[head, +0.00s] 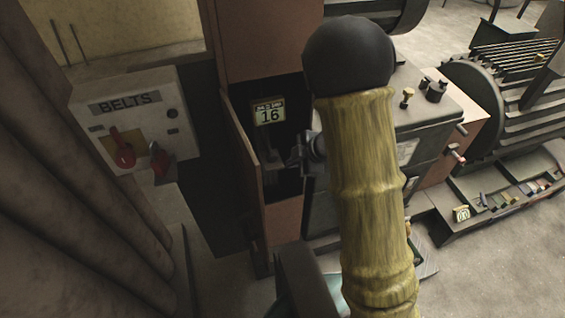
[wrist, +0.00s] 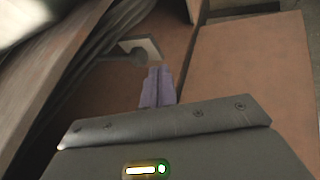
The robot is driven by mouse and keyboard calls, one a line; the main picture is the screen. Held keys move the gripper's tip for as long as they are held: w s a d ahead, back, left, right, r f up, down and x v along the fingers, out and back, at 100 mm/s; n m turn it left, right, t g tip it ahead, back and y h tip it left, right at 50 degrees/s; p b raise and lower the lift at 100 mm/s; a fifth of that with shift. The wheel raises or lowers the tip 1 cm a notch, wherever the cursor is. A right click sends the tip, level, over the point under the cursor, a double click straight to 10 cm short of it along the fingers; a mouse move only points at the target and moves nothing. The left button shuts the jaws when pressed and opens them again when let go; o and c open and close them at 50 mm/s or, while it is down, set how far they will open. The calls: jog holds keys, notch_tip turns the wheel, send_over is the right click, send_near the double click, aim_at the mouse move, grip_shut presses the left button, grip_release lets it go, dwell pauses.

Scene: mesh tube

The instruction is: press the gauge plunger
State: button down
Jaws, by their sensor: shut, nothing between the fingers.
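In the wrist view my gripper (wrist: 160,70) is shut and empty, its two purple-grey fingers together. Just beyond and left of the fingertips, a small round dark knob (wrist: 138,57) stands out from a grey plate (wrist: 150,46) on a brown surface. It may be the gauge plunger; I cannot tell for sure, nor whether the fingertips touch it. In the head view a plate marked 16 (head: 269,112) sits in a dark recess of a brown cabinet (head: 250,42).
A white BELTS panel (head: 128,104) with red switches is at the left, beside thick brown pipes (head: 62,170). A dark box with a brass knob (head: 408,97) stands right of my arm. A ribbed motor (head: 470,95) is farther right. Bare floor (head: 500,270) shows at the lower right.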

jog(key=v, duration=0.3)
jog(key=shift+a+r+p, duration=0.1)
jog(key=shift+r+p, duration=0.2)
jog(key=s+d+r+m+t+h+p, duration=0.1)
jog(key=d+r+m+t+h+p, duration=0.2)
jog(key=d+r+m+h+p, duration=0.5)
jog(key=s+r+m+g+y+p, duration=0.1)
jog(key=s+r+m+g, duration=0.1)
jog(key=s+r+m, duration=0.2)
jog(key=s+d+r+m+g+y+p, duration=0.1)
jog(key=s+r+m+g, duration=0.1)
jog(key=s+r+m, duration=0.2)
jog(key=s+m, duration=0.3)
jog(key=s, duration=0.3)
jog(key=shift+d+m+g+p, duration=0.15)
jog(key=shift+m+g+p, duration=0.2)
jog(key=shift+m+g, duration=0.05)
jog(key=shift+s+r, duration=0.1)
dwell(1.5)
